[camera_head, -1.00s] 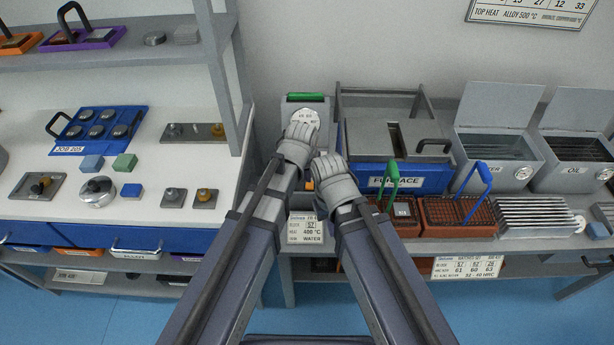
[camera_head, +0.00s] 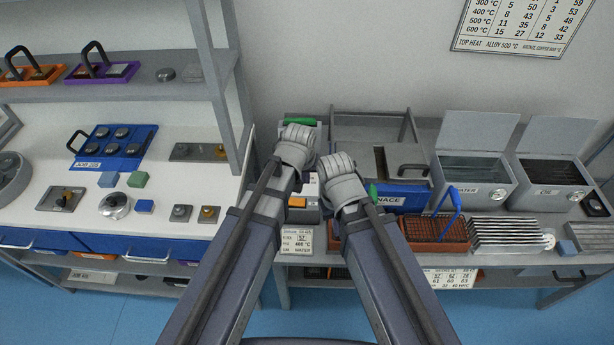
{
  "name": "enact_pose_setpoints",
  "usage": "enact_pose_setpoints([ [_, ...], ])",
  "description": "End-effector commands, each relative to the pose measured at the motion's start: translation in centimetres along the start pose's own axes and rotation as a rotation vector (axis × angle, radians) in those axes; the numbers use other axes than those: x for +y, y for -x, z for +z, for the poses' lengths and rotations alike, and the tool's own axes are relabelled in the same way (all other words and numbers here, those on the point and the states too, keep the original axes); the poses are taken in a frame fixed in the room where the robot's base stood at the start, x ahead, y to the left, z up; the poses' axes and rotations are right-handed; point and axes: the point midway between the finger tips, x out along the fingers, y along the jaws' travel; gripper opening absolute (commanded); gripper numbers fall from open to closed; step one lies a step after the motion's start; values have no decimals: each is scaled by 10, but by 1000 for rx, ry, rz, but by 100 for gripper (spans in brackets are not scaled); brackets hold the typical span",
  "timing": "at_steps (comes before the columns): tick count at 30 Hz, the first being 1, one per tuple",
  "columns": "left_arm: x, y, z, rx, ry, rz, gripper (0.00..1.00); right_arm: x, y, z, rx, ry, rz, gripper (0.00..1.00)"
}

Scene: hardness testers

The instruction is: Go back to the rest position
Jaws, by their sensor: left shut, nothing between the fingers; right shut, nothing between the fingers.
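My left gripper (camera_head: 299,136) is shut and empty, in front of a device with a green top (camera_head: 300,121) at the back of the right bench. The grippers hide part of the device and the furnace's left side.
The left bench (camera_head: 120,232) holds a blue tray (camera_head: 118,147) and several small blocks. A grey upright (camera_head: 213,90) stands close left of my arms.

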Motion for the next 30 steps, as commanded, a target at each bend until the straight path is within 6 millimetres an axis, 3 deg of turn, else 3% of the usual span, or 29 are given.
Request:
enact_pose_setpoints([
  [10,-1,1,5,-9,-9,-3,0,0,0,0,0,0,0,0],
  [13,-5,7,38,-68,-73,-25,0,0,0,0,0,0,0,0],
  [18,-18,25,111,-228,-237,-73,0,0,0,0,0,0,0,0],
  [21,-24,33,137,-295,-303,-90,0,0,0,0,0,0,0,0],
  [24,-27,37,149,-330,-336,-97,0,0,0,0,0,0,0,0],
  [30,-27,38,150,-338,-343,-98,0,0,0,0,0,0,0,0],
])
